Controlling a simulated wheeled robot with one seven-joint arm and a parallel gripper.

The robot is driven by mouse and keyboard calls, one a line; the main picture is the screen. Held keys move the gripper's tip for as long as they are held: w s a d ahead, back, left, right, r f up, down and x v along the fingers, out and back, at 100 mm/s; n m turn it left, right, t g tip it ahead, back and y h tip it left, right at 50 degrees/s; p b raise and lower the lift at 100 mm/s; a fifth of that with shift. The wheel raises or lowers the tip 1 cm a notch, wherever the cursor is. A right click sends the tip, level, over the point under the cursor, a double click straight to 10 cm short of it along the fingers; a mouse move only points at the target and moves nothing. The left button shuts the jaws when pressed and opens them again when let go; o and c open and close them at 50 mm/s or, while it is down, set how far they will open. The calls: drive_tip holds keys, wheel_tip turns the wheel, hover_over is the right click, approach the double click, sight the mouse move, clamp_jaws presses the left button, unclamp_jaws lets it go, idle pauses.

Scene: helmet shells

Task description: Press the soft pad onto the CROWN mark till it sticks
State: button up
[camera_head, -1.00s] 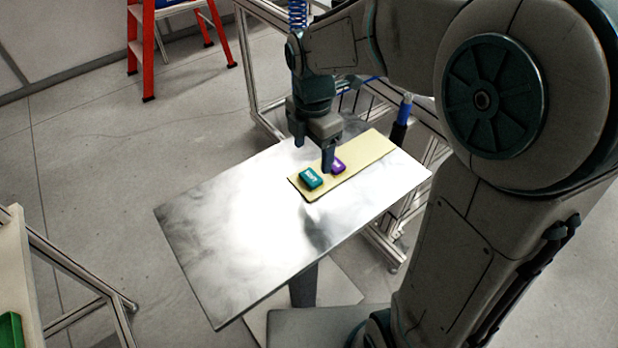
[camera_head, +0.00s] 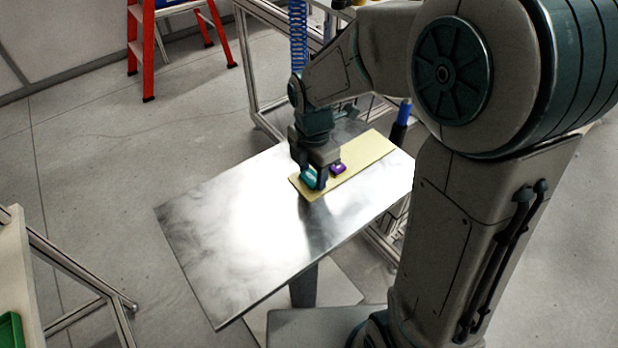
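A teal pad (camera_head: 308,177) with pale lettering, too small to read, lies at the near left end of a yellow strip (camera_head: 366,152). A smaller purple pad (camera_head: 338,169) is on the strip just to its right. I cannot tell from the view which of them is the soft pad. My gripper (camera_head: 313,181) points down at the teal pad, with its fingers beside it and partly hiding it. Whether the fingers are closed on the pad I cannot tell. No helmet shell or CROWN mark is in view.
The yellow strip lies on a shiny metal table (camera_head: 225,230), whose left and front part is bare. A metal frame cart (camera_head: 262,95) stands behind. A red stepladder (camera_head: 140,50) is at the back left. A green tray (camera_head: 10,330) shows at the lower left.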

sight(312, 175)
idle(0.4)
drive_tip(key=shift+r, duration=0.65)
wheel_tip(312, 175, up, 3)
drive_tip(key=shift+f, duration=0.2)
drive_tip(key=w+d+r, duration=0.1)
drive_tip(key=d+r, duration=0.1)
drive_tip(key=d, duration=0.1)
drive_tip(key=w+d+r, duration=0.2)
drive_tip(key=d, duration=0.2)
drive_tip(key=w+d+r, duration=0.2)
drive_tip(key=d+r, duration=0.1)
drive_tip(key=shift+w+d+r, duration=0.1)
drive_tip(key=shift+d, duration=0.2)
